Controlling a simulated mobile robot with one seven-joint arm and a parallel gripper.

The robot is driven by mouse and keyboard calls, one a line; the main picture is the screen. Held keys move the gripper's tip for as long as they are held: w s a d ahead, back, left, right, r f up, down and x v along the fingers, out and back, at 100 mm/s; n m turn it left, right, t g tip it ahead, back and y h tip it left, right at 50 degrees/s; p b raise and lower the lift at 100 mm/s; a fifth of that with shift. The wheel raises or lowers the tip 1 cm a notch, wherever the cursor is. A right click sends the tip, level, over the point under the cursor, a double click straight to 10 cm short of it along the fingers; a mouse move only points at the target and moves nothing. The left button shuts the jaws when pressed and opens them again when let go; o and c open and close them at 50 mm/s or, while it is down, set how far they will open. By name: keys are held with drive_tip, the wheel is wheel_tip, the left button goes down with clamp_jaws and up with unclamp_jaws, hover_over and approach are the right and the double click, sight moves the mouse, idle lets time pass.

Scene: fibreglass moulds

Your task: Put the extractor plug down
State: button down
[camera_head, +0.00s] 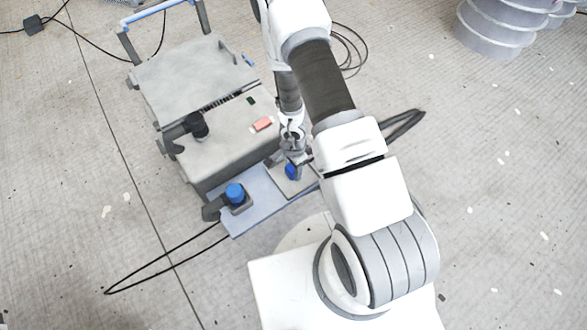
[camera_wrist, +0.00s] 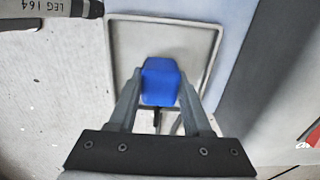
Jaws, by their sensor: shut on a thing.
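The extractor plug, a blue block (camera_wrist: 160,82), sits between the two grey fingers of my gripper (camera_wrist: 158,98) in the wrist view. My gripper is shut on it. A short dark stem or cord shows at its near end. In the head view the blue plug (camera_head: 291,171) shows at the tip of my gripper (camera_head: 292,160). Behind it in the wrist view is a pale square tray (camera_wrist: 117,40) with a raised rim. The plug is over this tray; I cannot tell whether it touches it. The tray (camera_head: 305,187) lies on a blue-grey board (camera_head: 262,207).
A second blue cap (camera_head: 235,193) sits in a dark fitting on the board's left. A grey wheeled machine (camera_head: 215,150) stands behind, with a pink-and-white item (camera_head: 262,124) on top. Black cable (camera_head: 170,268) loops over the floor. Stacked grey rings (camera_head: 490,30) stand far right.

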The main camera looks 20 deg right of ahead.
drive_tip(key=shift+f, duration=0.2)
drive_tip(key=shift+c, duration=1.7)
unclamp_jaws()
drive_tip(key=shift+r, duration=0.1)
